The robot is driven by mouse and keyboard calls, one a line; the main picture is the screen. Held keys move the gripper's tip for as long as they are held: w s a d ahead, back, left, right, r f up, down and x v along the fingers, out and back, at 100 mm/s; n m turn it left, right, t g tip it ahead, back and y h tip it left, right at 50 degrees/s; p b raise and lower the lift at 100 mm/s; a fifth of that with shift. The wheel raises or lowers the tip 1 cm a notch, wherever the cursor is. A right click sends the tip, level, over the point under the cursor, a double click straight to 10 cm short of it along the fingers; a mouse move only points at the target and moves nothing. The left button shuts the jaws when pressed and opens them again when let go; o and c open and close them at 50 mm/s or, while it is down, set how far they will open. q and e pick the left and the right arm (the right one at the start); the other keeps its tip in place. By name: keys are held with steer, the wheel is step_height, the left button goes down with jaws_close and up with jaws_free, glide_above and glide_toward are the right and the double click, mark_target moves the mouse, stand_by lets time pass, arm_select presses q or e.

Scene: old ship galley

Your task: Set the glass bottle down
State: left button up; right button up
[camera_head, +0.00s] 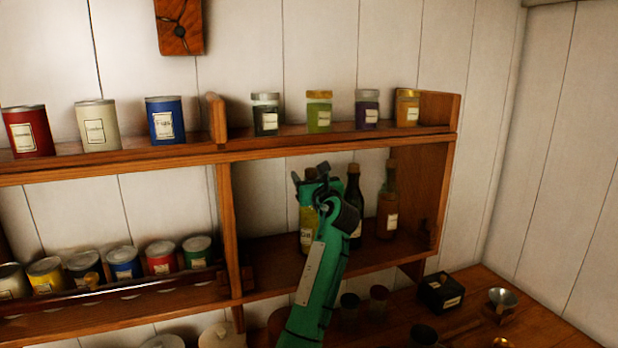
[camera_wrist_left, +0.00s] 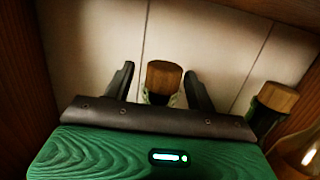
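The glass bottle (camera_head: 307,226), with a pale yellow label, stands in the right lower bay of the wall shelf, partly hidden behind my left gripper (camera_head: 318,182). In the left wrist view its cork (camera_wrist_left: 164,76) shows between the two fingers of my left gripper (camera_wrist_left: 160,88). The bottle's base is hard to see behind my arm. My right gripper is in neither view.
A dark bottle (camera_head: 354,195) and a brown bottle (camera_head: 388,208) stand close on the right on the same shelf (camera_head: 275,250). A wooden divider (camera_head: 229,235) is on the left. Jars (camera_head: 319,112) line the shelf above. A counter (camera_head: 480,325) with small items lies below.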

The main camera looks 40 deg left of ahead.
arm_select(q)
steer(key=shift+d, duration=0.1)
steer(key=b+v, duration=0.5)
steer(key=v, duration=0.6)
steer(key=shift+s+d, duration=0.25)
steer(key=shift+d, duration=0.1)
